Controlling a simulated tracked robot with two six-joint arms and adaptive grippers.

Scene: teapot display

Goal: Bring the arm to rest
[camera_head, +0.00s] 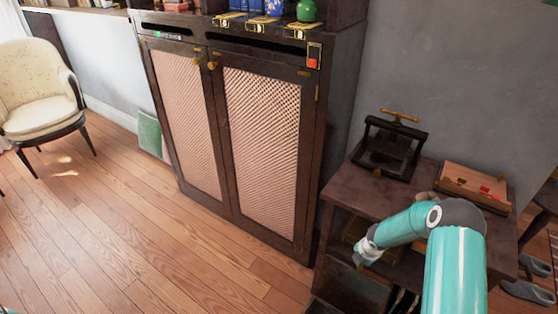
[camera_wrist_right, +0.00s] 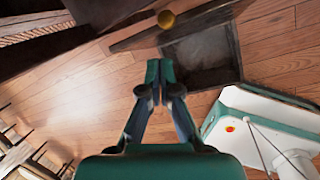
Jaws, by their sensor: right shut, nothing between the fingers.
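My right arm, teal with grey joints, comes in at the lower right of the head view. Its gripper (camera_head: 366,254) points down and left, in front of the small side table (camera_head: 345,192). In the right wrist view the fingers of the right gripper (camera_wrist_right: 159,76) are together with nothing between them. Below them is wooden floor (camera_wrist_right: 75,100) and a dark open compartment (camera_wrist_right: 200,52) with a round brass knob (camera_wrist_right: 166,18) near it.
A dark cabinet (camera_head: 222,150) with lattice doors stands left of the table, with a green pot (camera_head: 306,10) and a blue one (camera_head: 275,8) on top. A black press (camera_head: 392,140) and a wooden box (camera_head: 474,184) sit on the table. A cream chair (camera_head: 38,90) stands far left. Open floor lies front left.

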